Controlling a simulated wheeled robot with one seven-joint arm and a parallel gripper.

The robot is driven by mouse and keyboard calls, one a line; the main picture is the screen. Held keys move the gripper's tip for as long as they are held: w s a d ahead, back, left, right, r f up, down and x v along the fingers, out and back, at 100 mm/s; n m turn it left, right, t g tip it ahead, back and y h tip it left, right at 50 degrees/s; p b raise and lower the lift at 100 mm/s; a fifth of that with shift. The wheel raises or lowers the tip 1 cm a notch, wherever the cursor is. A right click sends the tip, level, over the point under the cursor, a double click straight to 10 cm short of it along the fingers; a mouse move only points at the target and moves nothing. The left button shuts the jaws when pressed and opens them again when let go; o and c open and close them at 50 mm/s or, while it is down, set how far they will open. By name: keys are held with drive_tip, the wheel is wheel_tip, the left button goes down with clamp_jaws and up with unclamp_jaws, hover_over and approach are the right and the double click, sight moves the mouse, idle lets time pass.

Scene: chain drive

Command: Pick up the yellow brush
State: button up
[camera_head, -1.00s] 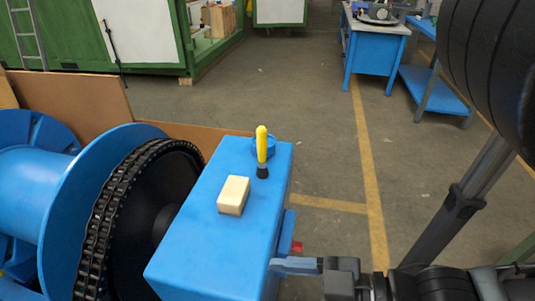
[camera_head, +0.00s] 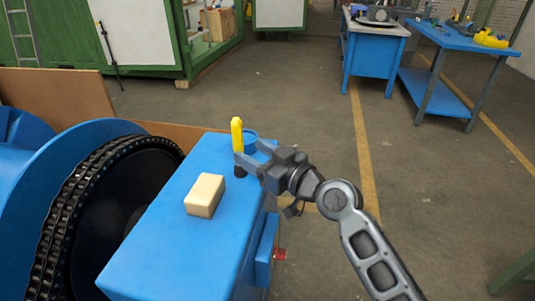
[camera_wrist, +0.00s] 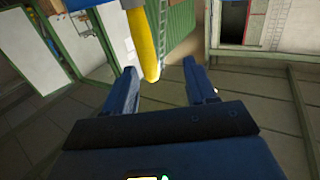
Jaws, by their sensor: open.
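The yellow brush (camera_head: 237,134) stands upright, dark end down, on top of the blue housing (camera_head: 185,245), near its far end. My gripper (camera_head: 250,153) is open at the brush's right side, its fingers pointing left towards it. In the wrist view the yellow handle (camera_wrist: 144,42) appears in the gap between the two fingers (camera_wrist: 160,72), closer to the left one. The handle's tip shows there, while the dark end is out of that view. I cannot tell whether a finger touches the brush.
A cream block (camera_head: 205,195) lies on the housing, nearer than the brush. A large chain wheel (camera_head: 100,210) stands at the left. Blue workbenches (camera_head: 375,50) are at the back right, with open floor between.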

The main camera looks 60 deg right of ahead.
sight(241, 138)
drive_tip(key=w+d, duration=0.1)
drive_tip(key=w+d+r+p, duration=0.1)
drive_tip(key=shift+w+d, duration=0.25)
drive_tip(key=shift+w, duration=0.05)
drive_tip(key=w, duration=0.1)
drive_tip(key=w+p, duration=0.1)
drive_tip(key=w, duration=0.1)
drive_tip(key=w+d, duration=0.1)
drive_tip(key=w, duration=0.1)
drive_tip(key=shift+f, duration=0.4)
drive_tip(key=c, duration=1)
